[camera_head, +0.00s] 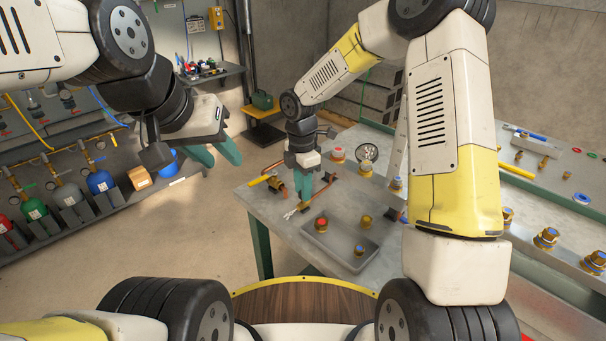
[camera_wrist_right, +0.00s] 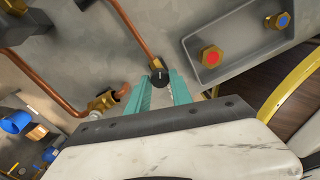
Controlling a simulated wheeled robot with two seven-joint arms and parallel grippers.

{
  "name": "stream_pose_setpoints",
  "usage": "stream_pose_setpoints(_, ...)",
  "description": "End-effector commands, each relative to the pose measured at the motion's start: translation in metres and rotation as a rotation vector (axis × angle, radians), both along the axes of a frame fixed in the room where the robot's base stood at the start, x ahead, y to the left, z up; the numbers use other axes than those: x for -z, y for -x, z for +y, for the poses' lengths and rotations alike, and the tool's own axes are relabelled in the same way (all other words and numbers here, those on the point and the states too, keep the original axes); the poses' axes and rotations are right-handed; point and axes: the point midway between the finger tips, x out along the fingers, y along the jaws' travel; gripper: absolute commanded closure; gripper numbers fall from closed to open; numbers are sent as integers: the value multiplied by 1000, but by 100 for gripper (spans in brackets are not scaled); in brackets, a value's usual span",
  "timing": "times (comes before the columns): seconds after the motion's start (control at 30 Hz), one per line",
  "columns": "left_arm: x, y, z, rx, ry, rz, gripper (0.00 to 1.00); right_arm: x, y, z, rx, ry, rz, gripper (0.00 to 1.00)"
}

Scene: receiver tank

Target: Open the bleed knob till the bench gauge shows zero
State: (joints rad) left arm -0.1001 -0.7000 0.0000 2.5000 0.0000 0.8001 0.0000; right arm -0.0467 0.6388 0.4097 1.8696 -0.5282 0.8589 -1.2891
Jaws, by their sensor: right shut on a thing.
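The bleed knob (camera_wrist_right: 159,77) is small and black with a white mark, at the end of a copper pipe in the right wrist view. My right gripper (camera_head: 304,198) is over the bench, fingers pointing down; in its wrist view the teal fingertips (camera_wrist_right: 161,82) stand on both sides of the knob and are shut on it. In the head view the fingers mostly hide the knob. The bench gauge (camera_head: 368,152) is a small round dial at the back of the bench; its reading is too small to tell. My left gripper (camera_head: 216,158) is open and empty, in the air left of the bench.
A grey tray (camera_head: 337,262) with brass fittings with red and blue caps lies on the bench (camera_head: 270,205). A brass valve (camera_wrist_right: 103,102) on copper pipe is close beside my right gripper. Coloured gas cylinders (camera_head: 100,182) stand along the left wall. A second bench is at right.

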Motion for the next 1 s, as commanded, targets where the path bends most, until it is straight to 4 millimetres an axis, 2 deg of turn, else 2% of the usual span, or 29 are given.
stream_pose_setpoints(0.4, 0, 0, 0, 0, 0, 0, 64, -1, -1, 0, -246, -1, -4, 100)
stream_pose_setpoints(1.0, 0, 0, 0, 0, 0, 0, 64, -1, -1, 0, -304, -1, -4, 100)
